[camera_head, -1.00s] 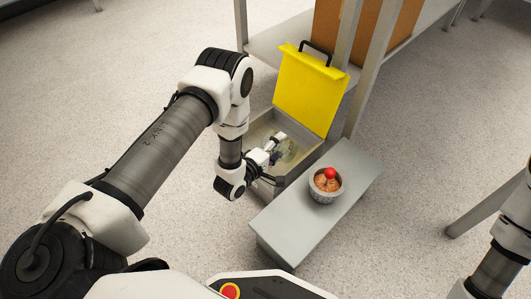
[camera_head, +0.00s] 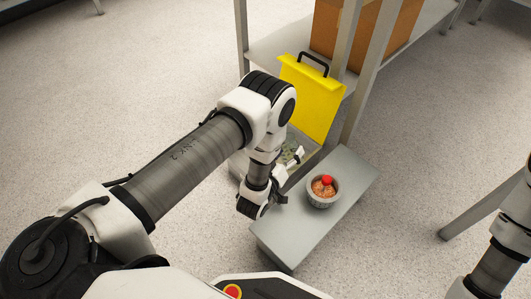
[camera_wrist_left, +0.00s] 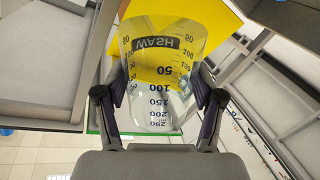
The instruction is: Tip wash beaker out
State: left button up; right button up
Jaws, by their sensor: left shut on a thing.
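The wash beaker (camera_wrist_left: 163,72) is clear, with dark graduation numbers and the word WASH, which reads upside down in the left wrist view. My left gripper (camera_wrist_left: 158,106) is shut on it, one finger on each side. In the head view my left gripper (camera_head: 291,163) is over the right part of an open grey bin (camera_head: 237,165) with a raised yellow lid (camera_head: 309,98). My arm hides much of the bin, and the beaker is hard to make out there. Its exact tilt and contents cannot be told. My right gripper is out of view.
A low grey bench (camera_head: 290,240) stands right of the bin. On it is a grey pot (camera_head: 322,201) with orange contents and a red ball (camera_head: 327,181), close to my left gripper. Shelf posts (camera_head: 362,85) and a brown panel (camera_head: 398,35) rise behind.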

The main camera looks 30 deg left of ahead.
pick_arm(q)
jog(key=d+m, duration=0.1)
jog(key=d+r+m, duration=0.1)
jog(key=m, duration=0.1)
jog(key=shift+s+r+p, duration=0.3)
jog(key=shift+s+d+r+m+t+y, duration=0.1)
jog(key=shift+d+r+m+t+y, duration=0.15)
jog(key=shift+m, duration=0.35)
jog(key=shift+d+r+m+t+y, duration=0.1)
jog(key=shift+d+m+t, duration=0.2)
jog(key=shift+m, duration=0.3)
